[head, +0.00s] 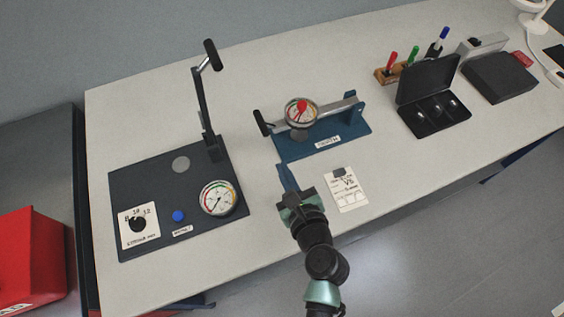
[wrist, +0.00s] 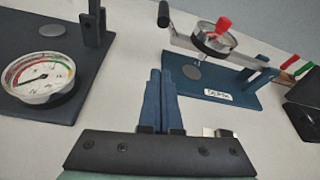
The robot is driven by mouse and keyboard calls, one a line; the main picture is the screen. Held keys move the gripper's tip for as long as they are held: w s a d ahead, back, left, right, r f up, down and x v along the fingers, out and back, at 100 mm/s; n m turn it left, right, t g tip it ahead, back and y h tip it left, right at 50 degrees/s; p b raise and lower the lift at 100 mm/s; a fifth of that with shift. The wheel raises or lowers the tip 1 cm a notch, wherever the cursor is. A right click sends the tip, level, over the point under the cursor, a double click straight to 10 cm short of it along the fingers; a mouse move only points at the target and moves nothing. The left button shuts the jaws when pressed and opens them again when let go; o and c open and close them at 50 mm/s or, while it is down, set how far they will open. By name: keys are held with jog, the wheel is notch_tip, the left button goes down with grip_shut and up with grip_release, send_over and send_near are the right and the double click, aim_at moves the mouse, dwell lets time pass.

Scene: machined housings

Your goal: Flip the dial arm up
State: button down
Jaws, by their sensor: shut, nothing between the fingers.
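The dial arm (head: 333,111) is a grey bar lying low and nearly level above a blue base plate (head: 346,135). It carries a round gauge (head: 301,112) with a red piece on it and has a black handle (head: 261,122) at its left end; the right end meets a blue upright bracket (head: 355,103). In the wrist view, the handle (wrist: 164,14) and gauge (wrist: 213,40) are at the top. My gripper (head: 283,168) is shut and empty, in front of the blue base, apart from the handle. Its blue fingers (wrist: 160,73) lie side by side.
A dark plate (head: 157,184) at left bears another gauge (head: 217,198), a blue button (head: 178,216) and an upright lever (head: 204,105). A paper card (head: 346,190) lies right of my gripper. An open black case (head: 433,121) and a pen holder (head: 391,74) stand farther right.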

jog(key=x, duration=0.7)
jog(key=shift+w+b, duration=0.2)
jog(key=shift+b, duration=0.1)
jog(key=r+p, duration=0.2)
jog(key=r, duration=0.1)
jog(key=shift+w+a, duration=0.2)
jog(key=shift+a, duration=0.2)
jog(key=shift+s+a+r+p, duration=0.1)
jog(key=shift+r+p, duration=0.25)
jog(key=shift+p, duration=0.15)
